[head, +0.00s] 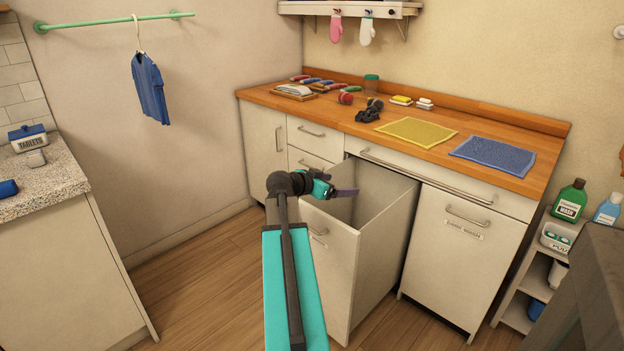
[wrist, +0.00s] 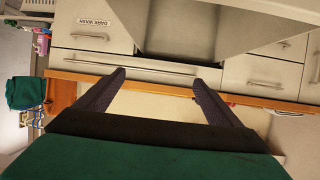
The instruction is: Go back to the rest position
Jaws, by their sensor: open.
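My gripper (head: 345,192) is at the end of my teal arm, beside and over the pulled-out bin drawer (head: 328,255) in the head view. In the wrist view my gripper (wrist: 158,77) has its two dark fingers spread wide apart, with nothing between them. The pulled-out drawer also shows in the wrist view (wrist: 255,22), which is turned upside down. The inside of the drawer is only partly seen, and no contents show. In the head view the fingers overlap the drawer in the picture, and I cannot tell their height above it.
The wooden counter (head: 480,120) carries a yellow mat (head: 417,132), a blue mat (head: 492,154) and small items. A labelled cabinet front (head: 440,260) stands right of the drawer. A blue shirt (head: 149,88) hangs at left. Floor (head: 190,270) left of my arm is clear.

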